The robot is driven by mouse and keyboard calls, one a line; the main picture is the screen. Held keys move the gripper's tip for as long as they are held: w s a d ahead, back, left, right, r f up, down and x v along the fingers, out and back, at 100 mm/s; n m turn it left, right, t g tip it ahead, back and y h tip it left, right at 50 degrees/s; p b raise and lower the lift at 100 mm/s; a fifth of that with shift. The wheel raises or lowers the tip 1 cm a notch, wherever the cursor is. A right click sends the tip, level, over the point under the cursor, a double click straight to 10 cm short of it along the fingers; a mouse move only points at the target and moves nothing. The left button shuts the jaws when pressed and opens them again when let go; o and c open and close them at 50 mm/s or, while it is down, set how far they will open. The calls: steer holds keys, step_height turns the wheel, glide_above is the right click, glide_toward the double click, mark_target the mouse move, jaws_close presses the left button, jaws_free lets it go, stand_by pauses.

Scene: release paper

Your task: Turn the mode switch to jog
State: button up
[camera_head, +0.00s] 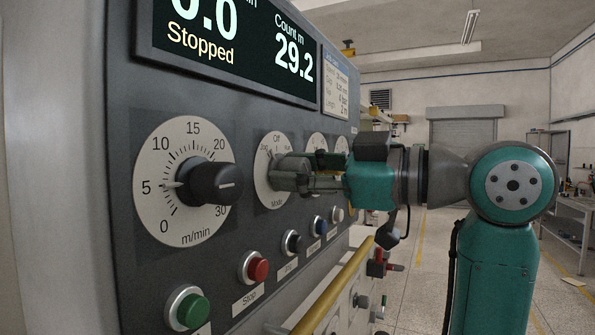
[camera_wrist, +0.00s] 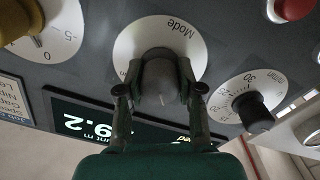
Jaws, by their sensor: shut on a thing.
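The mode switch is a dark knob (camera_wrist: 160,78) on a round white dial plate (camera_wrist: 130,48) marked "Mode" in the wrist view. In the head view, the dial plate (camera_head: 263,188) sits to the right of the large speed dial, with "Off" readable at its top. My gripper (camera_head: 287,172) reaches in from the right, shut on the knob, with one finger on each side of it. In the wrist view, a faint pale mark on the knob points down the picture, towards the screen side. The knob is mostly hidden by my gripper in the head view.
A large speed dial (camera_head: 160,210) with a black knob is left of the mode switch. Below are a green button (camera_head: 188,308), a red Stop button (camera_head: 257,269) and several smaller controls. The screen (camera_head: 235,45) reads "Stopped". A yellow rail (camera_head: 333,290) runs below the panel.

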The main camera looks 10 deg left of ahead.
steer(key=shift+n, duration=0.5)
steer(key=o, duration=1.2)
steer(key=v, duration=1.2)
